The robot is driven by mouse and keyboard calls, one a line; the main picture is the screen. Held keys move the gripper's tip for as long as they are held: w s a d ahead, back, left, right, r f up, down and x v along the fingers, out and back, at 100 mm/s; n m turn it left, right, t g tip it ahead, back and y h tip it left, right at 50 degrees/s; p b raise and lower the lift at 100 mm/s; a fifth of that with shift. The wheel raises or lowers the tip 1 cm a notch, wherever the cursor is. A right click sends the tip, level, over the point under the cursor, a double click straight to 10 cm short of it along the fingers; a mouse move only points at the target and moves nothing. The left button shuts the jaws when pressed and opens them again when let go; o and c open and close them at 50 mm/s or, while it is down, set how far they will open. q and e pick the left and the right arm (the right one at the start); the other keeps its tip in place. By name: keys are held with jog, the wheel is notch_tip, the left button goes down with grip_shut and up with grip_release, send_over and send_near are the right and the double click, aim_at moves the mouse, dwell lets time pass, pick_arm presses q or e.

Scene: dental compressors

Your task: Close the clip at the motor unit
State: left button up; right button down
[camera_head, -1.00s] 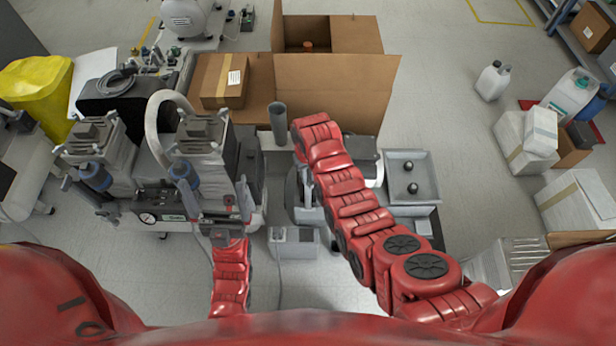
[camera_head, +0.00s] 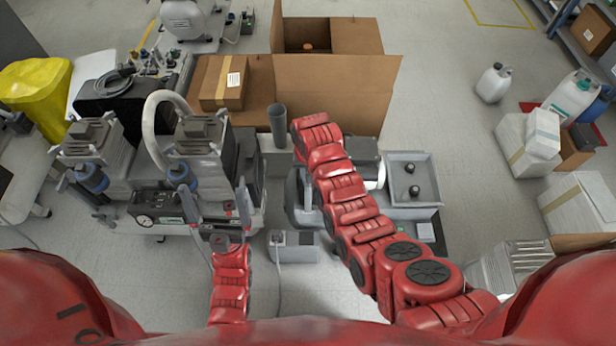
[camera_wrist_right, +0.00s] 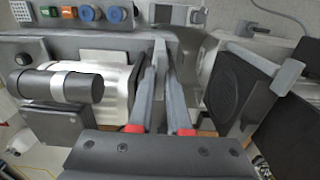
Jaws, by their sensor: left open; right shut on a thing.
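My left gripper (camera_head: 215,190) is open in the head view, its two fingers apart in front of the left-hand machine (camera_head: 205,165). I see nothing held between them. My right arm (camera_head: 345,195) reaches forward in the head view, and its gripper is hidden there. In the right wrist view my right gripper (camera_wrist_right: 161,60) has its fingers close together on a small grey part, mostly hidden by the fingers. A silver motor unit (camera_wrist_right: 112,85) with a black cylinder (camera_wrist_right: 50,85) lies left of the fingers. I cannot make out the clip's shape or position.
A control panel with coloured buttons (camera_wrist_right: 88,13) is at the top left of the wrist view. A black grille (camera_wrist_right: 238,90) is close right of the fingers. Cardboard boxes (camera_head: 335,90) stand behind my right arm. A grey tray (camera_head: 428,200) is to its right.

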jog(key=c, duration=0.9)
grip_release()
jog(key=shift+o, duration=0.2)
notch_tip(320, 180, up, 7)
jog(key=shift+w+f, duration=0.1)
jog(key=shift+f, duration=0.05)
notch_tip(320, 180, up, 11)
jog(key=p, duration=0.9)
jog(key=shift+f, duration=0.2)
